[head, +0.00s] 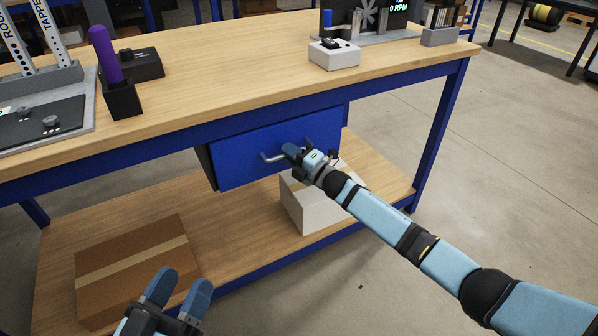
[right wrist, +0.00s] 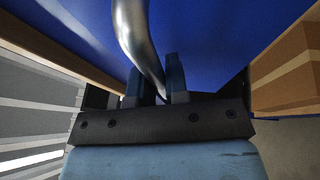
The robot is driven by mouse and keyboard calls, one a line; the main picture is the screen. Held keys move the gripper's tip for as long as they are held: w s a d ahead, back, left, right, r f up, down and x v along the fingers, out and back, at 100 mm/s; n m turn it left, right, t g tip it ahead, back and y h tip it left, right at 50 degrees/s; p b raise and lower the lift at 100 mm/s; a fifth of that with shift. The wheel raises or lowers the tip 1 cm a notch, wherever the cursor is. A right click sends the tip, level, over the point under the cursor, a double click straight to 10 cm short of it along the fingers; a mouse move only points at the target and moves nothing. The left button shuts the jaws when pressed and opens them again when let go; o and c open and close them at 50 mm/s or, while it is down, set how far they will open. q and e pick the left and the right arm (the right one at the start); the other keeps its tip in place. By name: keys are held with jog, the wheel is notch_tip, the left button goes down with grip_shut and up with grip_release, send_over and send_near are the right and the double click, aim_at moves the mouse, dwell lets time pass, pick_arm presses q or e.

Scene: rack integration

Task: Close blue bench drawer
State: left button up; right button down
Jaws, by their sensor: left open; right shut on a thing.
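The blue bench drawer (head: 265,150) hangs under the bench's tabletop in the head view, its front standing somewhat out from the frame. Its dark side shows at the left. The metal drawer handle (head: 270,158) is on its front, and it shows as a curved bar in the right wrist view (right wrist: 134,35). My right gripper (head: 296,153) is shut on this handle, with the bar running between its fingers (right wrist: 158,85). My left gripper (head: 178,292) is open and empty at the bottom of the head view, apart from the drawer.
The wooden bench top (head: 230,85) carries a purple-handled tool in a black holder (head: 122,100), a white switch box (head: 334,55) and other gear. On the lower shelf (head: 225,240) stand a cardboard box (head: 130,285) and a white box (head: 300,205).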

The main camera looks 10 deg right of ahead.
jog(key=shift+w+a, duration=0.25)
jog(key=shift+w, duration=0.4)
pick_arm(q)
jog(key=shift+w+f, duration=0.1)
jog(key=shift+f, duration=0.55)
pick_arm(e)
jog(key=c, duration=1.1)
grip_release()
jog(key=shift+s+d, duration=0.1)
pick_arm(q)
jog(key=f+y+p, duration=0.1)
jog(key=a+g+p, duration=0.1)
jog(key=p, duration=0.1)
jog(key=shift+a+f+y, duration=0.15)
jog(key=shift+f+y, duration=0.2)
jog(key=shift+y, duration=0.05)
pick_arm(e)
jog(key=v, duration=1.3)
jog(key=shift+s+d+f, duration=0.1)
jog(key=shift+s+d, duration=0.1)
pick_arm(q)
jog(key=shift+w, duration=0.1)
